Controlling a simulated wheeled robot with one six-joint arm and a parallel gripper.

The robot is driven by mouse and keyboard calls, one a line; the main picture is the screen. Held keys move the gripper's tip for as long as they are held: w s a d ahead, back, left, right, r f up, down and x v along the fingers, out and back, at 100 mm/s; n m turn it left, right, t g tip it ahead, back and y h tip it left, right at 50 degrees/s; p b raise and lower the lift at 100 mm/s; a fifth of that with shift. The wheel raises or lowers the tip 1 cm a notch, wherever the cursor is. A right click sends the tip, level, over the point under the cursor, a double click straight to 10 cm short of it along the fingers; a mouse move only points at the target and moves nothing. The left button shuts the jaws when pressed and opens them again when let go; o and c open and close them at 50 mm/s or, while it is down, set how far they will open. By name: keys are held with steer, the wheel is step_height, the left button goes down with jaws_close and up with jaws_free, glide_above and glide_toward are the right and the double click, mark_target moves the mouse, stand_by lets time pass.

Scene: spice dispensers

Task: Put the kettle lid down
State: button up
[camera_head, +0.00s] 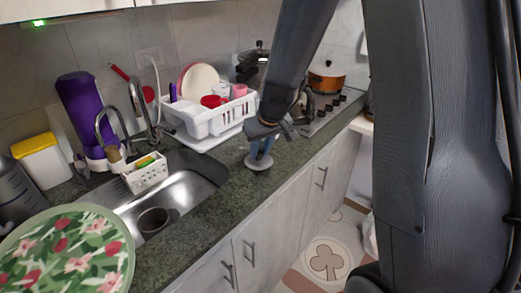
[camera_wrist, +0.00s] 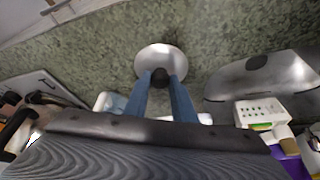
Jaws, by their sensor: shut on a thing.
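The kettle lid (camera_head: 258,164) is a small round silver disc with a dark knob. My gripper (camera_head: 260,152) points down over it, and its blue fingers are shut on the knob. In the wrist view the lid (camera_wrist: 160,56) lies just beyond the fingertips of my gripper (camera_wrist: 161,84). The lid is roughly level over the green speckled counter (camera_head: 222,215), near the front edge and right of the sink. I cannot tell whether it touches the counter or hangs slightly above it. I cannot make out the kettle itself.
A white dish rack (camera_head: 215,122) stands behind the lid. An orange pot (camera_head: 326,80) is on the stove (camera_head: 335,110) at the back right. A floral round tray (camera_head: 70,255) is front left. Bare counter surrounds the lid.

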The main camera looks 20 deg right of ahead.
steer(key=shift+f, duration=0.25)
steer(key=o, duration=1.1)
steer(key=shift+c, duration=0.2)
steer(key=shift+r, duration=0.2)
steer(key=shift+r, duration=0.35)
steer(key=s+a+b+v, duration=0.1)
steer(key=b+v, duration=0.1)
steer(key=v, duration=0.9)
steer(key=s+f+m+g, duration=0.1)
steer(key=s+f, duration=0.4)
steer(key=s, duration=0.3)
steer(key=s+f+m+g, duration=0.1)
steer(key=s+f+g, duration=0.1)
steer(key=s+f, duration=0.4)
steer(key=s, duration=0.3)
steer(key=shift+d+h, duration=0.35)
steer(key=shift+h, duration=0.05)
steer(key=shift+s, duration=0.1)
